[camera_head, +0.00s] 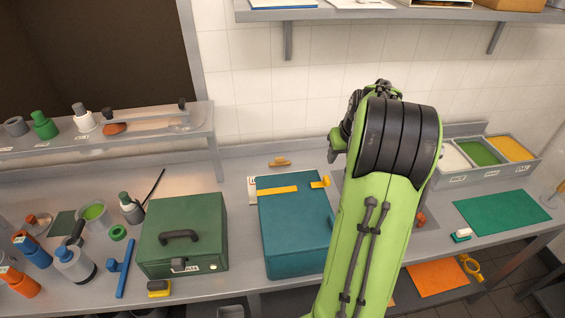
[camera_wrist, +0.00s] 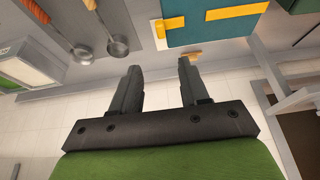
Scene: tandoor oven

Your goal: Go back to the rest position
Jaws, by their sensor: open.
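In the wrist view my gripper (camera_wrist: 160,72) is open, with its two dark fingers apart and nothing between them. In the head view my green arm rises at centre right over the counter (camera_head: 246,281), and the gripper itself is hidden behind the arm. A teal box (camera_head: 290,235) with a yellow strip on top stands just left of the arm. It also shows at the top of the wrist view (camera_wrist: 200,18), beyond the fingertips. A small orange-tan piece (camera_head: 280,162) lies behind the box, near the wall.
A green box (camera_head: 182,225) with a dark handle stands left of the teal box. Bottles and tools crowd the far left. Bins with coloured contents (camera_head: 487,178) stand at the back right, behind a green mat (camera_head: 502,212). A wall shelf (camera_head: 390,16) hangs above.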

